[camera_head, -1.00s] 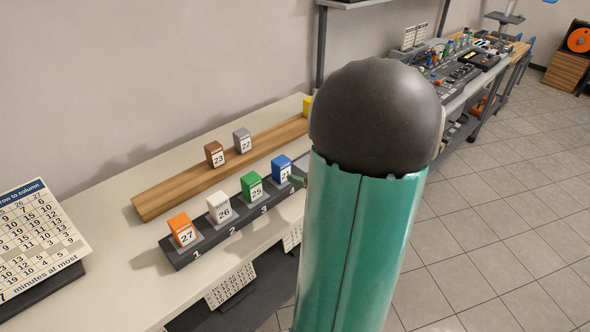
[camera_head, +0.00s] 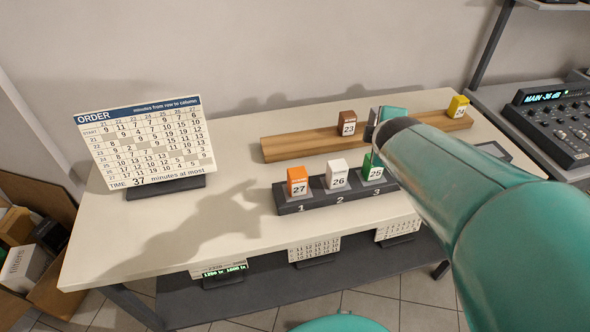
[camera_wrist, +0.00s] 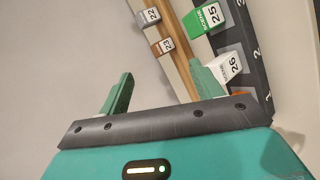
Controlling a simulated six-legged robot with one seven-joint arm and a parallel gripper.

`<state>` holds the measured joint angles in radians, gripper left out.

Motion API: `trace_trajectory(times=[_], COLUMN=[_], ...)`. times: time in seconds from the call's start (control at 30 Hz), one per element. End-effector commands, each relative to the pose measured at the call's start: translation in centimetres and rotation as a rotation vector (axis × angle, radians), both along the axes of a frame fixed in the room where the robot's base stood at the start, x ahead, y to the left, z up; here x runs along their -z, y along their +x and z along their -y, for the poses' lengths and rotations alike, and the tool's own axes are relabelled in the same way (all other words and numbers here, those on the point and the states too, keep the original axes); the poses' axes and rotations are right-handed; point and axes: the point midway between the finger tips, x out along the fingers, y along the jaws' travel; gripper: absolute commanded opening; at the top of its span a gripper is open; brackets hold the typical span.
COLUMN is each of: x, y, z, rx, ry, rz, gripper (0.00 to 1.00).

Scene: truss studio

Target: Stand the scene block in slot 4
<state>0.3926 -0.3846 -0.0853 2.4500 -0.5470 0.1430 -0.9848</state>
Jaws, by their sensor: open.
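The dark slotted rack (camera_head: 310,206) holds an orange block 27 (camera_head: 297,181) in slot 1, a white block 26 (camera_head: 337,173) in slot 2 and a green block 25 (camera_head: 372,167) in slot 3. My arm hides slot 4 in the head view, and it is outside the wrist view. My gripper (camera_wrist: 162,88) is open, with nothing between its fingers in the wrist view. Ahead of it there are the brown block 23 (camera_wrist: 162,47), grey block 22 (camera_wrist: 149,16), green block 25 (camera_wrist: 209,18) and white block 26 (camera_wrist: 222,68). No blue block shows now.
A wooden ledge (camera_head: 290,147) behind the rack bears the brown block 23 (camera_head: 347,123) and, at its right end, a yellow block (camera_head: 457,106). An order chart (camera_head: 145,140) stands on the left of the table. The table front left of the rack (camera_head: 180,235) is clear.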

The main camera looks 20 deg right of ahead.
Motion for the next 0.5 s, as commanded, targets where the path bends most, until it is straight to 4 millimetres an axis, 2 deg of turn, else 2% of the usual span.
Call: trace_trajectory(times=[0.03, 0.1, 0.2, 0.3, 0.4, 0.5], x=[-0.6, -0.6, -0.5, -0.2, 0.0, 0.0], y=[-0.6, -2.0, -4.7, -7.5, -9.8, -10.8], z=[-3.0, -6.8, -12.4, -17.0, -20.0, -21.2], rx=[0.071, 0.194, 0.364, 0.512, 0.616, 0.668], ry=[0.137, 0.348, 0.633, 0.852, 0.981, 1.035], rz=[0.033, 0.056, 0.048, 0.004, -0.046, -0.073], gripper=[0.65, 0.65, 0.65, 0.65, 0.65, 0.65])
